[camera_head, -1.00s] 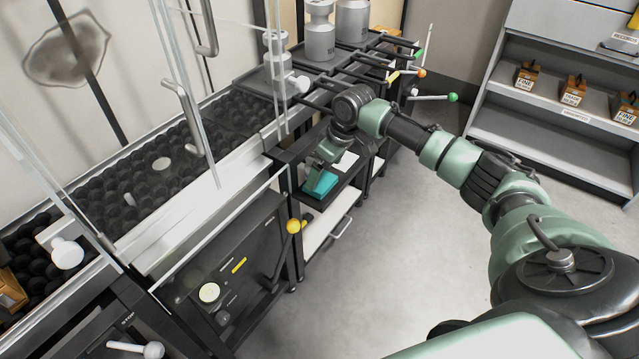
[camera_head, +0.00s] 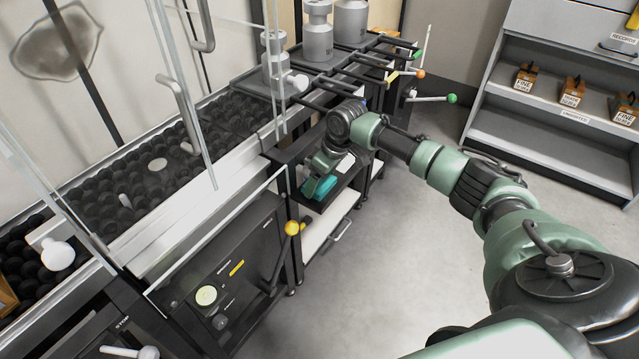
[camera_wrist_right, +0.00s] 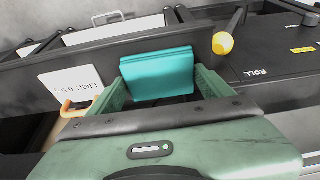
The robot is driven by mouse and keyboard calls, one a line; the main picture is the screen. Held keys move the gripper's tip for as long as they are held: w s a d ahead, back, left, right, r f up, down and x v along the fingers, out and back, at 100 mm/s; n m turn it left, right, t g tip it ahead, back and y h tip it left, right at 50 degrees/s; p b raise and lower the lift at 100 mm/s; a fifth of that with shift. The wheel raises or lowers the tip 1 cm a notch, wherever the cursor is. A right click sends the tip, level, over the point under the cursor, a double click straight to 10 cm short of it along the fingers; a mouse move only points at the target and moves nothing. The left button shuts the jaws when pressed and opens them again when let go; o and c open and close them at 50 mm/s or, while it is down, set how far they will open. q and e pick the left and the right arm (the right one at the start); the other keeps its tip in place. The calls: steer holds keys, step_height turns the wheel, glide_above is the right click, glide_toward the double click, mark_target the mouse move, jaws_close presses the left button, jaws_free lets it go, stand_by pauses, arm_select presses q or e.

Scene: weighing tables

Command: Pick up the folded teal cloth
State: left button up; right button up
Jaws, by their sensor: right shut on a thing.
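The folded teal cloth (camera_wrist_right: 158,74) is between the two fingers of my right gripper (camera_wrist_right: 160,85) in the right wrist view. The fingers press on its two sides. In the head view the cloth (camera_head: 320,187) shows at the black shelf under the weighing bench, partly covered by my right gripper (camera_head: 316,178). I cannot tell whether the cloth still touches the shelf. My left gripper is in neither view.
A white card (camera_wrist_right: 75,88) with printed text lies beside the cloth. A yellow knob (camera_head: 291,228) on a lever stands close to the shelf's front. Grey weights (camera_head: 319,35) stand on the rack above. The floor (camera_head: 400,270) at right is clear.

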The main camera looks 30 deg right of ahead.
mark_target(323, 183)
steer(key=shift+r, duration=0.1)
steer(key=shift+r, duration=0.25)
steer(key=p+v, duration=0.1)
steer(key=v, duration=0.2)
arm_select(q)
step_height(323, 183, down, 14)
steer(key=p, duration=0.3)
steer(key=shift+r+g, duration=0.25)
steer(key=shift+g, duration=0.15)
arm_select(e)
steer(key=s+d, duration=0.3)
steer(key=s, duration=0.5)
steer(key=s+d, duration=0.3)
steer(key=s, duration=0.4)
steer(key=shift+s+d, duration=0.25)
steer(key=shift+s, duration=0.15)
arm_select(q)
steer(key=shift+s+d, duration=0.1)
